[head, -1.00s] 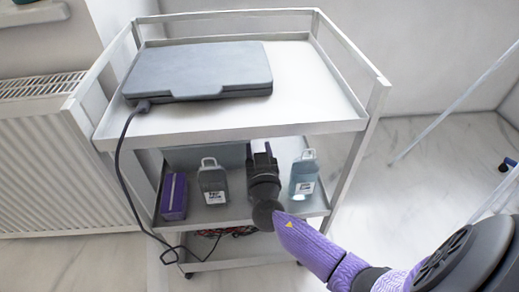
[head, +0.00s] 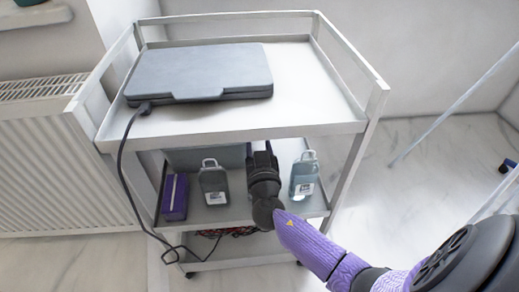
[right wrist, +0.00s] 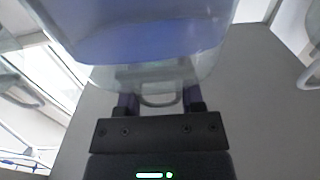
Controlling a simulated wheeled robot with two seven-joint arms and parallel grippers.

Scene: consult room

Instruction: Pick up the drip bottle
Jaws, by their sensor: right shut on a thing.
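A clear bottle with blue liquid (right wrist: 150,30) fills the upper part of the right wrist view, with its loop (right wrist: 160,96) between the fingers. My right gripper (right wrist: 160,102) is shut on this drip bottle. In the head view my right gripper (head: 262,150) reaches into the cart's middle shelf, between two other bottles, and hides the held bottle. A grey bottle (head: 213,180) with a loop and a white label stands to its left. A pale blue bottle (head: 303,175) with a label stands to its right. My left gripper is not in view.
The white cart (head: 240,128) has a closed grey case (head: 200,72) on top, with a dark cable hanging at the left. A purple box (head: 175,197) stands at the left of the middle shelf. A radiator (head: 60,165) is left of the cart.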

